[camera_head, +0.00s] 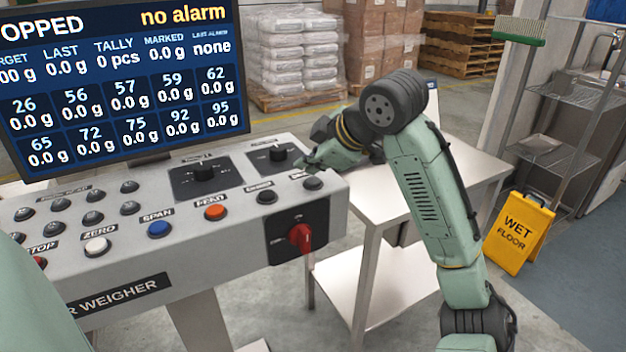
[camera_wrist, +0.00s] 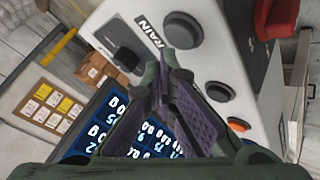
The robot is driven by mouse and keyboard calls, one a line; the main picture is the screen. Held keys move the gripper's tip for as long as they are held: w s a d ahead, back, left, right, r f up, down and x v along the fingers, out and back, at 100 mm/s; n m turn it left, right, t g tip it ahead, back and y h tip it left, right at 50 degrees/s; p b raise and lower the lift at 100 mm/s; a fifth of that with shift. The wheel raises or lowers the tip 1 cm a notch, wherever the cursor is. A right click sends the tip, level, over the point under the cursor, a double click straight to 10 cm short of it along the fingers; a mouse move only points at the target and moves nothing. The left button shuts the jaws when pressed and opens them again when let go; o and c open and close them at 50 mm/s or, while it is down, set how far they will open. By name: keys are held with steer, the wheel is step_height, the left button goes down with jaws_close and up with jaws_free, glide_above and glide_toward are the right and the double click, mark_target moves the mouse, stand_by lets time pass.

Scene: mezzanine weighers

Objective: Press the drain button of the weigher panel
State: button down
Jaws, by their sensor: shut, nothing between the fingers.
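The weigher panel (camera_head: 230,240) is a grey sloped console. Its drain button (camera_head: 313,183) is a black round button at the right end of the front row, with its label mostly hidden by my gripper. In the wrist view the drain button (camera_wrist: 182,30) sits beside a label reading "RAIN", its first letter cut off. My gripper (camera_head: 303,167) is shut and empty, its tips just behind the button and label. In the wrist view my gripper (camera_wrist: 163,68) points toward the label and button edge; I cannot tell whether it touches the panel.
A second black button (camera_head: 267,197), an orange feed button (camera_head: 215,212) and a red rotary switch (camera_head: 300,237) are close by. Black knobs (camera_head: 203,172) stand behind. A screen (camera_head: 120,85) reads "no alarm". A steel table (camera_head: 440,185) and wet-floor sign (camera_head: 519,233) stand right.

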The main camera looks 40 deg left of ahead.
mark_target(311, 182)
steer(key=shift+f, duration=0.1)
stand_by(0.4)
steer(key=shift+f, duration=0.35)
steer(key=shift+f+b, duration=0.4)
steer(key=shift+f, duration=0.05)
stand_by(0.5)
stand_by(0.4)
steer(key=shift+r+p, duration=0.85)
steer(key=shift+r, duration=0.05)
step_height(311, 182, up, 3)
steer(key=shift+f+p, duration=0.15)
steer(key=shift+p, duration=1.05)
steer(key=shift+r+p, duration=0.4)
steer(key=shift+r, duration=0.75)
